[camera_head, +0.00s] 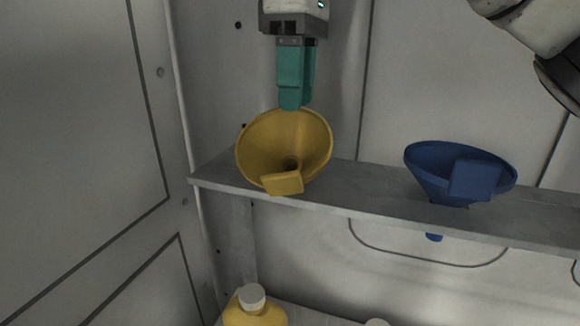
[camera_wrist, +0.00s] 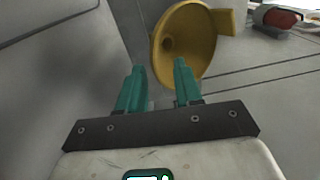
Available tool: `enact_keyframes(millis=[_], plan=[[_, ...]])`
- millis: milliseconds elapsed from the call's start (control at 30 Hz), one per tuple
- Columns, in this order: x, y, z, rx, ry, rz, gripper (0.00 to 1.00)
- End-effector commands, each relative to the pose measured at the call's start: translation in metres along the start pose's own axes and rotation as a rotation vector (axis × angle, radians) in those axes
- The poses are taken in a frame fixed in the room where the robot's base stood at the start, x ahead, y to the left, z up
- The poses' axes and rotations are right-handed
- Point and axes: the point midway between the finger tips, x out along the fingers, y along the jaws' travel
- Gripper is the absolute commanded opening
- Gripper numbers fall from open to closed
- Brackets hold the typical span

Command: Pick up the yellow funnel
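The yellow funnel (camera_head: 262,140) is at the left end of the shelf, its wide mouth tilted toward the head camera and its tab at the front. My gripper (camera_head: 294,104) hangs fingers-down just above it, with the teal fingertips at the funnel's upper rim. In the wrist view, the funnel (camera_wrist: 197,28) is beyond the fingertips, and the right finger overlaps its lower part. My gripper (camera_wrist: 160,66) has its fingers apart, with a clear gap between them. Whether a fingertip touches the rim cannot be told.
A grey shelf (camera_head: 345,197) runs across the cabinet. A blue funnel (camera_head: 430,172) stands upright in it to the right, its spout showing below. A yellow bottle (camera_head: 255,315) with a white cap is lower down. A grey panel (camera_head: 80,130) stands at the left.

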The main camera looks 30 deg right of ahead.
Motion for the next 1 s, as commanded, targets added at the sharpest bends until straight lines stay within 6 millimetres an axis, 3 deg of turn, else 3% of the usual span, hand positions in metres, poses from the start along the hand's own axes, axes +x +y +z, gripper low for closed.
enact_keyframes(millis=[400,700,1000], plan=[[0.048,0.003,0.000,-0.001,0.000,0.001,0.35],[0.052,0.002,-0.001,0.000,0.000,0.000,0.35],[0.052,0.002,-0.001,0.000,0.000,0.000,0.06]])
